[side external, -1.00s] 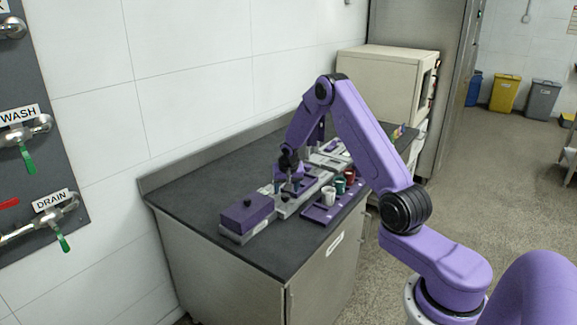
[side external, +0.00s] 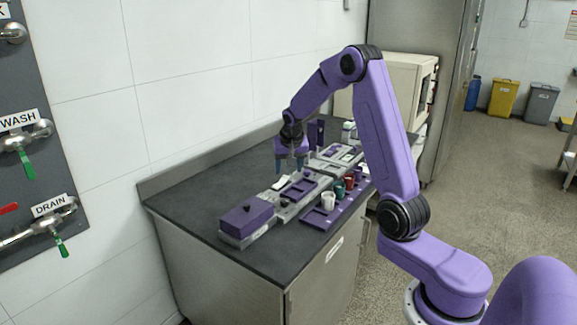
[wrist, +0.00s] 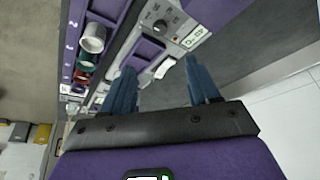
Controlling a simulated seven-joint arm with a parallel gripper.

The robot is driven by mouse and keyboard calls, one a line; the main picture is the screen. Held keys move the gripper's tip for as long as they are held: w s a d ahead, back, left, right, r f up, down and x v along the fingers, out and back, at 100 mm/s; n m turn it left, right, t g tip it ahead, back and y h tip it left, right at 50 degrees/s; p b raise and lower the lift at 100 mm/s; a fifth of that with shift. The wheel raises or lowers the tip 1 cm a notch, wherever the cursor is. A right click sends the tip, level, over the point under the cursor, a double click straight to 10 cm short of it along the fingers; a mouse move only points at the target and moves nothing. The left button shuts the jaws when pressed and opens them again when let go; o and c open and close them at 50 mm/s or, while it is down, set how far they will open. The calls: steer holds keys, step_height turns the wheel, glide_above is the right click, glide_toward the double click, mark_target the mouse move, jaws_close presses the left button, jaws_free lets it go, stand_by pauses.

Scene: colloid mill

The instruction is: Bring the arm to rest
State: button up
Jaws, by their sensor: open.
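My gripper (side external: 291,167) is raised above the grey and purple equipment on the dark worktop (side external: 180,205). Its two blue fingers stand apart with nothing between them. In the wrist view the open fingers (wrist: 160,92) show above the equipment, with a purple-framed recess and a small white piece below. My purple arm arches over the bench from the right in the side view.
A purple block (side external: 247,217) sits at the near end of the equipment. A purple rack (side external: 318,215) holds a white cup (side external: 328,201), a green one and a red one. A beige cabinet (side external: 385,85) stands behind. Open air surrounds the gripper.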

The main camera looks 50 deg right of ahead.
steer(key=shift+a, duration=0.15)
steer(key=s+a+r+n+y, duration=0.15)
steer(key=s+a+n, duration=0.35)
steer(key=a, duration=0.6)
steer(key=s+a+r+n+y, duration=0.15)
steer(key=s+a+n, duration=0.35)
steer(key=a, duration=0.6)
steer(key=s+a+n+g, duration=0.1)
steer(key=s+n, duration=0.4)
steer(key=s, duration=0.8)
steer(key=s+a+r+n+g, duration=0.1)
steer(key=s+a+n, duration=0.3)
steer(key=s, duration=0.9)
steer(key=shift+n+g+y, duration=0.3)
steer(key=shift+n+g, duration=0.3)
steer(key=shift+n, duration=0.6)
